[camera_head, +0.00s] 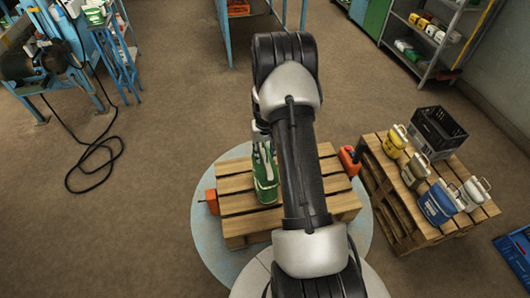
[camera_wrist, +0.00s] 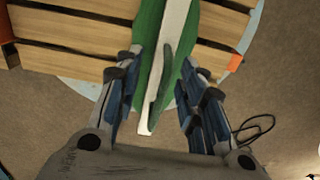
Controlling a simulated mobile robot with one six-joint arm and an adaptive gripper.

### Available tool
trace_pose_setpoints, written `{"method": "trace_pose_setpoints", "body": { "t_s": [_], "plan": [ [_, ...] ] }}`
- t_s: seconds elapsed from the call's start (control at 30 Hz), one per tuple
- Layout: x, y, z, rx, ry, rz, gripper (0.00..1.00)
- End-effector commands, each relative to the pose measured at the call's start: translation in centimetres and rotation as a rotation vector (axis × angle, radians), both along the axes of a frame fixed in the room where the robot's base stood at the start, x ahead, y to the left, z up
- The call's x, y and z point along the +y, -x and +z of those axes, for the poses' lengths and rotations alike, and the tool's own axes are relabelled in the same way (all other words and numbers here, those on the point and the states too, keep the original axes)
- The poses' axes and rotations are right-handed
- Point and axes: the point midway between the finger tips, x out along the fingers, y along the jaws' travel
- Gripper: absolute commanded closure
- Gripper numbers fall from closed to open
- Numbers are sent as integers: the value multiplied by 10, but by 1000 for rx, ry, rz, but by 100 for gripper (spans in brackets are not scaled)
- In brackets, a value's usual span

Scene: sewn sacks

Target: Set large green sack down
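The large green sack (camera_head: 265,178), green with a white band, appears upright over the near wooden pallet (camera_head: 235,203). Whether its base rests on the boards is hard to tell. My gripper shows just above it in the head view, partly hidden by my arm. In the wrist view, my gripper (camera_wrist: 160,95) has its two fingers apart, on either side of the handle of the green sack (camera_wrist: 147,45). Gaps show between the handle and both fingers. My arm hides part of the sack's right side in the head view.
A second pallet (camera_head: 405,222) at right bears a yellow sack (camera_head: 395,142), a blue sack (camera_head: 436,205), other sacks and a black crate (camera_head: 437,132). Orange objects (camera_head: 211,201) (camera_head: 349,160) stand at the near pallet's sides. A cable (camera_head: 95,150) lies on the floor at left.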

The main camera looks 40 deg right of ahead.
Motion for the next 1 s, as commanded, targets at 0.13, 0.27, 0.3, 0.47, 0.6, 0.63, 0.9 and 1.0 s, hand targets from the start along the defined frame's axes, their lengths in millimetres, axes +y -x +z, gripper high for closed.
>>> {"method": "trace_pose_setpoints", "body": {
  "t_s": [0.13,0.27,0.3,0.47,0.6,0.63,0.9,1.0],
  "plan": [
    [-1,-1,27,-5,4,0,64],
    [-1,-1,56,-5,4,0,64],
    [-1,-1,65,-5,4,0,64],
    [-1,-1,95,-4,2,0,64],
    [-1,-1,112,-3,1,0,64],
    [0,-1,114,-3,1,0,64],
    [42,-4,185,-49,30,63,64],
    [82,4,236,-90,50,119,64]
  ]
}}
